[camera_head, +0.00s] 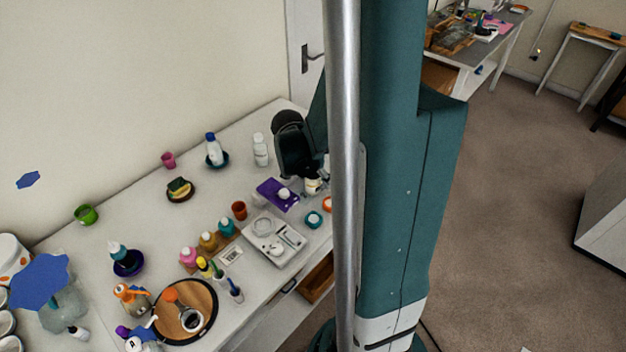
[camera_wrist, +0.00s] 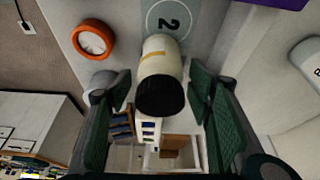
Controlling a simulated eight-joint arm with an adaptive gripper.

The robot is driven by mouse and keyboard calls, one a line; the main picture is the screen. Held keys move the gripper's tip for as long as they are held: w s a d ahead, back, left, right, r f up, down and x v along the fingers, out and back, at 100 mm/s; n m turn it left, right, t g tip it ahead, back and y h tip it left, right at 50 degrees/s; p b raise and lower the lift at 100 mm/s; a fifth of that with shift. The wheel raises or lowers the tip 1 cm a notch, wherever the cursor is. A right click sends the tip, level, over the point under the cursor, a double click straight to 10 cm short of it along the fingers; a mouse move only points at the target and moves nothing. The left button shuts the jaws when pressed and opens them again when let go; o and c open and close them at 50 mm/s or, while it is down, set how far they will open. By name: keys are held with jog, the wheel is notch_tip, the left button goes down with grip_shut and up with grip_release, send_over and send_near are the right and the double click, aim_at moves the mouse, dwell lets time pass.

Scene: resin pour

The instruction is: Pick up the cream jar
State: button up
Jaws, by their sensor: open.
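The cream jar (camera_wrist: 160,62) has a cream body, a tan band and a black lid. In the wrist view it stands by a grey round mark with a "2" (camera_wrist: 172,18). My gripper (camera_wrist: 161,88) is open, with one green-padded finger on each side of the jar. Gaps show between the fingers and the jar, and I see no contact. In the head view the jar (camera_head: 313,186) is small and partly hidden under my dark gripper (camera_head: 312,172), near the table's right end.
An orange ring (camera_wrist: 92,39) lies left of the jar in the wrist view. A white bottle (camera_wrist: 308,62) is at the right.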

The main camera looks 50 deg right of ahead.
jog(key=shift+x, duration=1.1)
jog(key=c, duration=1.1)
